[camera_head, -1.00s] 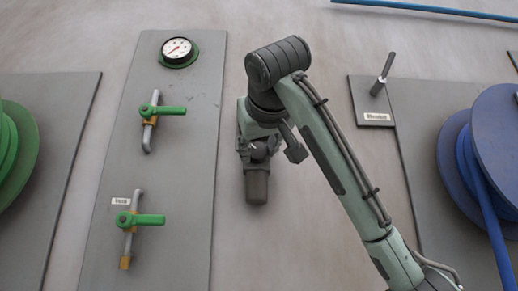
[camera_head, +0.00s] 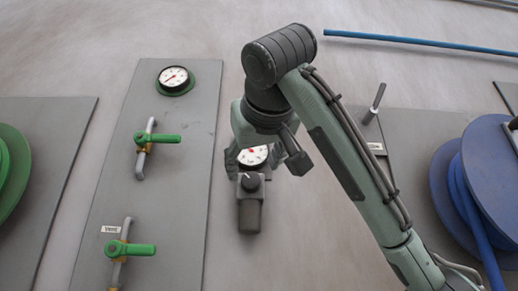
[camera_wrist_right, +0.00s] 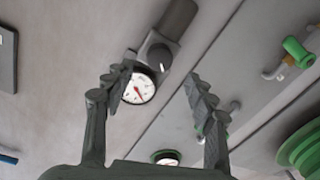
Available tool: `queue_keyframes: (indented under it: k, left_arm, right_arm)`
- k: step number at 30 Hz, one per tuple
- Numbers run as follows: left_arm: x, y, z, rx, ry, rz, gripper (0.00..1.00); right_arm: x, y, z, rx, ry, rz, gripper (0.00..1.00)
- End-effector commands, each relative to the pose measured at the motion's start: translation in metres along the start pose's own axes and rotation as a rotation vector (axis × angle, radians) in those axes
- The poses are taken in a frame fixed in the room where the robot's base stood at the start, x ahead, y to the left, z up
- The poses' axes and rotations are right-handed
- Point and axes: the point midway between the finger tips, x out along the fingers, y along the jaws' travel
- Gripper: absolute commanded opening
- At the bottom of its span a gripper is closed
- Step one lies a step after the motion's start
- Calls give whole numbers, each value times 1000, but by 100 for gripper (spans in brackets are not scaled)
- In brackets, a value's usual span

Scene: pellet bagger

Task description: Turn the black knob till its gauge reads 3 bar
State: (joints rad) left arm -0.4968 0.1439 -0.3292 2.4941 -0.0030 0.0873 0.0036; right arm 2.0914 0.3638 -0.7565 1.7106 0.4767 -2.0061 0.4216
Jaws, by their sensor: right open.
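The black knob (camera_head: 250,183), with a white mark, sits on top of a dark cylindrical body (camera_head: 249,216) on the wall. Its round white gauge (camera_head: 253,157) has a red needle; the numbers are too small to read. My right gripper (camera_head: 252,168) is open, its fingers on either side of the gauge and just above the knob. In the right wrist view the knob (camera_wrist_right: 161,57) and gauge (camera_wrist_right: 139,88) show between the open fingers (camera_wrist_right: 160,66), and no finger grips the knob. My left gripper is out of view.
A grey panel to the left carries another gauge (camera_head: 174,78) and two green-handled valves (camera_head: 160,138), (camera_head: 130,249). A hose reel with blue hose (camera_head: 490,175) is at the right, a green reel (camera_head: 10,170) at the left. A small lever (camera_head: 375,104) stands on a plate behind my arm.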

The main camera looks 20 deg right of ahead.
Motion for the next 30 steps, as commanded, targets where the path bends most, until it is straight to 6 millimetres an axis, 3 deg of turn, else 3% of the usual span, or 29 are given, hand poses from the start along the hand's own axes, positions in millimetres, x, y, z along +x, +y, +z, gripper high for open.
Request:
queue_keyframes:
  k: [6, 12, 30]
  left_arm:
    - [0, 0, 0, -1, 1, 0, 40]
    - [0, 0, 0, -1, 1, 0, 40]
    - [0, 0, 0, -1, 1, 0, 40]
  right_arm:
    - [-37, 4, 1, 3, -3, 7, 56]
    - [-55, 2, 2, 3, -6, 3, 56]
    - [-58, 1, 2, 4, -8, 1, 56]
